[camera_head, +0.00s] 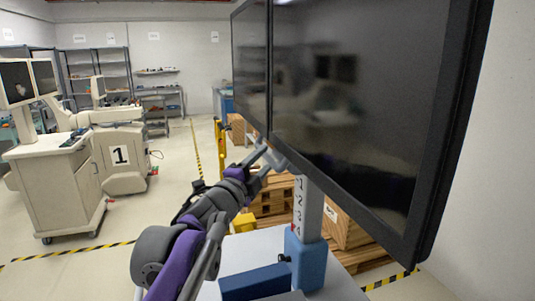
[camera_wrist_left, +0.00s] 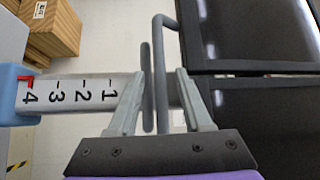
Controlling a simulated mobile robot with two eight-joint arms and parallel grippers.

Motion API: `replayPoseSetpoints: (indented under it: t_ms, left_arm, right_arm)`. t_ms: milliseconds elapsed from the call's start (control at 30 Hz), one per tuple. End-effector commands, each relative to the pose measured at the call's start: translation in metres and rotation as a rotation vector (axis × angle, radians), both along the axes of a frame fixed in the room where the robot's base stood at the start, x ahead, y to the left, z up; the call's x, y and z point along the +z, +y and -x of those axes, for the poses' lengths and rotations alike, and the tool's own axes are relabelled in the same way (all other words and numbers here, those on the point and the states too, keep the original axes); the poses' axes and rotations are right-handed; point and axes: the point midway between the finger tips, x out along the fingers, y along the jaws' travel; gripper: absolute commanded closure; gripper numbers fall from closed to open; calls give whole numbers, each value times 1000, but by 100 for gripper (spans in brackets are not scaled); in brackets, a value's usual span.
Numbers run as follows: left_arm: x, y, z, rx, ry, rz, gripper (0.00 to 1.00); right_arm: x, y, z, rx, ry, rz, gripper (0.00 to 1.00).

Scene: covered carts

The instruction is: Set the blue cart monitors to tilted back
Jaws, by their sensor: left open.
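Two large black monitors fill the upper right of the head view, a left one (camera_head: 250,62) and a right one (camera_head: 360,115). They stand on a white post (camera_head: 309,210) with a printed scale, rising from a blue collar (camera_head: 305,262). In the wrist view the post (camera_wrist_left: 70,93) shows numbers, with a red mark near 4. My left gripper (camera_head: 264,156) is below the monitors' lower edges, near the post. In the wrist view its fingers (camera_wrist_left: 161,75) are open, with a grey bent bar (camera_wrist_left: 161,60) between them. I cannot tell whether they touch it. My right gripper is not in view.
A white cart (camera_head: 60,180) with two screens stands at left beside a unit marked 1 (camera_head: 121,157). Wooden crates (camera_head: 345,230) stand behind the post. Shelves (camera_head: 98,72) line the back wall. A white wall closes the right side. Floor at centre left is open.

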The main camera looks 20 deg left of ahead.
Motion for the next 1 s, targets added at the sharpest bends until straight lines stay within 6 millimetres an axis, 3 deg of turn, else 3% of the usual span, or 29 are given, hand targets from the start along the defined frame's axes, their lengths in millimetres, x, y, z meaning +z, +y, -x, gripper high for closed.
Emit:
replayPoseSetpoints:
  t_ms: [200,533,567,833,1000]
  left_arm:
    - [4,-5,-24,0,0,1,50]
    - [3,-5,-27,1,0,1,50]
    - [3,-5,-27,1,0,1,52]
    - [3,-5,-27,1,0,1,100]
    - [3,-5,-27,1,0,1,100]
  right_arm:
    - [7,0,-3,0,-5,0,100]
    - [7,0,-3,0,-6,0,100]
    - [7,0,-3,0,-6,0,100]
    - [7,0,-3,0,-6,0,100]
    - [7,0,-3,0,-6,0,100]
